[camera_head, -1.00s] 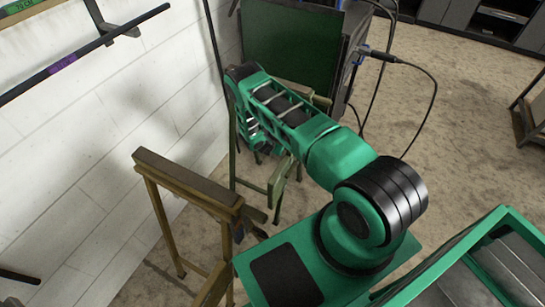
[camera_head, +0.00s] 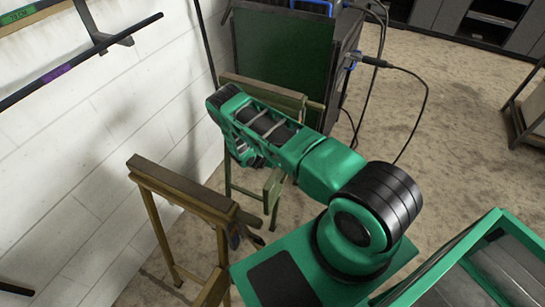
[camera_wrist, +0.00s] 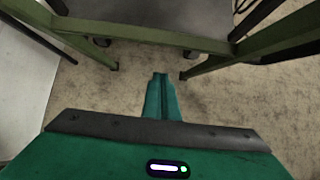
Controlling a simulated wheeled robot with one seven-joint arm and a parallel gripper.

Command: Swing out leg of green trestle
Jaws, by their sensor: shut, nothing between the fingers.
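The green trestle (camera_head: 262,92) stands behind my arm in the head view, near the white wall. Its top beam and some green legs (camera_head: 272,190) show; my arm hides its middle. In the wrist view, one green bar (camera_wrist: 85,45) slopes in from the left and another green bar (camera_wrist: 250,46) from the right. My gripper (camera_wrist: 160,78) is shut and empty, its fingertips in the gap between the lower ends of these bars. I see no contact with either bar. In the head view the fingers are hidden under my arm.
A brown trestle (camera_head: 182,188) stands nearer, left of my arm. A dark green panelled cabinet (camera_head: 283,55) with hanging cables (camera_head: 420,110) stands behind the green trestle. The white wall (camera_head: 75,170) is close on the left. Bare floor (camera_head: 460,130) lies to the right.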

